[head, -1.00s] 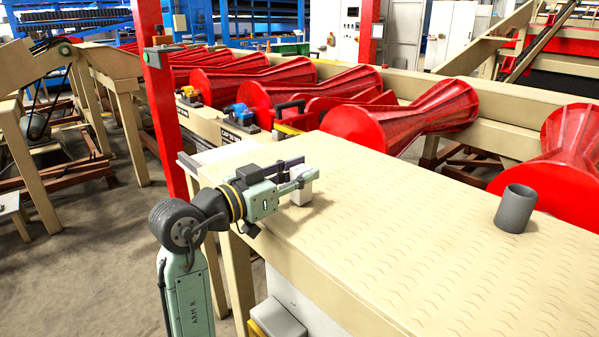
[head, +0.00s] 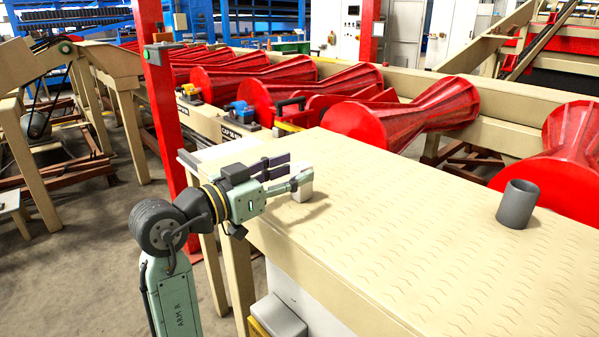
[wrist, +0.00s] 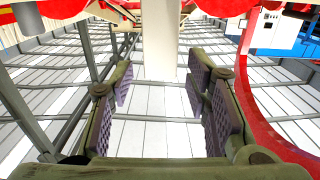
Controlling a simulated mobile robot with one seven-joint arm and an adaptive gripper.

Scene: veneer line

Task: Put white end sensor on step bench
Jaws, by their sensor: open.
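The white end sensor (head: 304,184), a small pale block, stands upright on the step bench near its left edge in the head view. The step bench (head: 400,240) is the large beige top with a tread pattern. My gripper (head: 292,173) is open just left of the sensor. One fingertip overlaps the sensor's left side in this view, so I cannot tell whether they touch. In the wrist view my open gripper (wrist: 158,85) has its padded fingers wide apart with nothing clasped. A pale vertical shape shows beyond them there; I cannot tell whether it is the sensor.
A grey cup-like cylinder (head: 517,204) stands on the bench at the right. Red rollers (head: 405,115) line the conveyor behind the bench. A red post (head: 159,110) rises behind my arm on the left. The middle of the bench top is clear.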

